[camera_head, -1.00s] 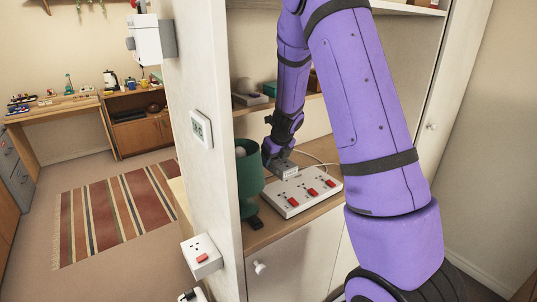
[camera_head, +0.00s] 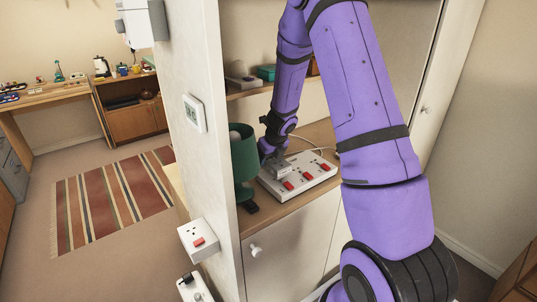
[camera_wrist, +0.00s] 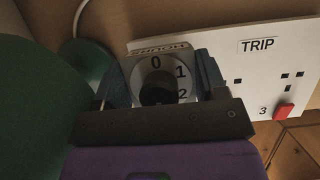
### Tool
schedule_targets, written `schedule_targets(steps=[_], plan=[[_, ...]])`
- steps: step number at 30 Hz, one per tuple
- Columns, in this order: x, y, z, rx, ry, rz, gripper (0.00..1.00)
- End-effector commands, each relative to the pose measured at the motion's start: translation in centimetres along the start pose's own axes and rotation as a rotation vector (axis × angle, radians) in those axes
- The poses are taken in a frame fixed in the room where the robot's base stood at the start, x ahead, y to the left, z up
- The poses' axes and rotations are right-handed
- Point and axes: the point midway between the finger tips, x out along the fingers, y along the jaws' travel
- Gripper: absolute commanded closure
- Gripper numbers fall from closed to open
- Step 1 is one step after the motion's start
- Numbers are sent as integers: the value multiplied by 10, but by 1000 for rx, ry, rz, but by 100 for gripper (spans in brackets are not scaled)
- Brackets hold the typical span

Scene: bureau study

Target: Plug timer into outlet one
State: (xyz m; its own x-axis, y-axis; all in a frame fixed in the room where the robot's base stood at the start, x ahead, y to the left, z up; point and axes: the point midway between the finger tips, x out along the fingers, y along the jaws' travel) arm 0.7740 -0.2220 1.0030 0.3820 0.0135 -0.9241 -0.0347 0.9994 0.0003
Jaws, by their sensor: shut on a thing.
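The timer (camera_wrist: 158,80) is a grey block with a black dial marked 0, 1 and 2. My gripper (camera_head: 273,156) is shut on it, with a finger on either side in the wrist view. The white outlet strip (camera_head: 313,180) lies on the wooden shelf and has several sockets and red switches. In the head view the timer (camera_head: 282,172) is at the strip's left end, behind the leftmost red switch. In the wrist view the strip (camera_wrist: 262,62) shows TRIP, a 3 and a red switch. The timer's underside is hidden, so I cannot tell whether it is seated.
A green lamp (camera_head: 243,155) stands close to the left of my gripper. A white cable (camera_head: 312,139) runs behind the strip. The wall end (camera_head: 212,170), with a thermostat (camera_head: 195,113) and a wall socket (camera_head: 198,240), stands left of the shelf.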

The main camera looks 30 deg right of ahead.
Motion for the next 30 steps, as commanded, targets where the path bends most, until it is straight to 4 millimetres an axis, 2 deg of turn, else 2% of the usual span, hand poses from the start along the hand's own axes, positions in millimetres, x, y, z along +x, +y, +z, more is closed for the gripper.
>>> schedule_targets(steps=[30], plan=[[8, 0, -3, 0, -1, 0, 63]])
